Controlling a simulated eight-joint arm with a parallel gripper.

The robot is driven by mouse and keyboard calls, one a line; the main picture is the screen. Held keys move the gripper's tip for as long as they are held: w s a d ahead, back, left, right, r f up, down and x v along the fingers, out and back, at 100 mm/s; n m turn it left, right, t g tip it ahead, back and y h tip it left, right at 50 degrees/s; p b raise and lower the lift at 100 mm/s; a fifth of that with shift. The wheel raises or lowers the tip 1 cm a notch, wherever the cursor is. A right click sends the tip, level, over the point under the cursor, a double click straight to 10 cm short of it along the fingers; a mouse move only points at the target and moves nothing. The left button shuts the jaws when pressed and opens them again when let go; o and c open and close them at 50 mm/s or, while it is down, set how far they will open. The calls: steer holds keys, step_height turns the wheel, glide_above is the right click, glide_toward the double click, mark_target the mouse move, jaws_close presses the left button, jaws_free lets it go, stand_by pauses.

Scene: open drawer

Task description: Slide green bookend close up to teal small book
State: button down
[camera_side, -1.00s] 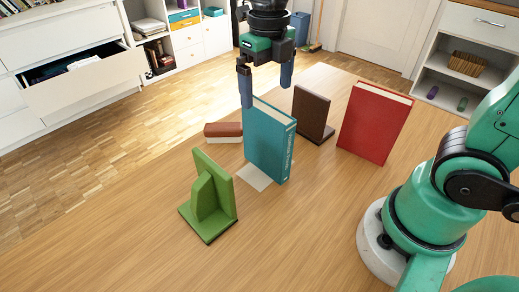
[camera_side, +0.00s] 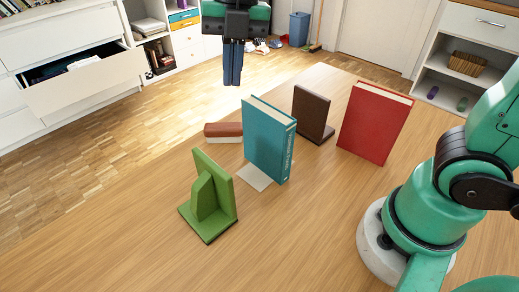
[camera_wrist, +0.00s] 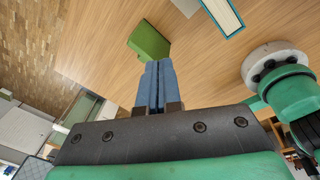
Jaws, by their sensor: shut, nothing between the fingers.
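The green bookend (camera_side: 209,200) stands upright on the table at the front left in the side view. The teal book (camera_side: 268,141) stands upright behind it and to its right, with a clear gap between them. My gripper (camera_side: 232,82) is shut and empty, in the air behind and above the teal book. In the wrist view the fingertips (camera_wrist: 158,66) are together; the green bookend (camera_wrist: 148,42) shows just beyond them and the teal book (camera_wrist: 226,14) is partly cut off at the top edge.
A brown bookend (camera_side: 312,113) and a red book (camera_side: 375,122) stand right of the teal book. A red-brown book or block (camera_side: 223,132) lies left of it. A pale patch (camera_side: 255,176) lies at its base. The table front is clear.

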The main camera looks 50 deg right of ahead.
steer(key=a+m+y, duration=0.2)
steer(key=a+m, duration=0.6)
steer(key=m, duration=0.2)
glide_above(205, 189)
steer(key=w, duration=0.1)
step_height(205, 189, down, 7)
steer(key=shift+f, duration=0.2)
steer(key=x, duration=1)
steer(key=shift+s+f, duration=0.15)
steer(key=shift+d, duration=1.8)
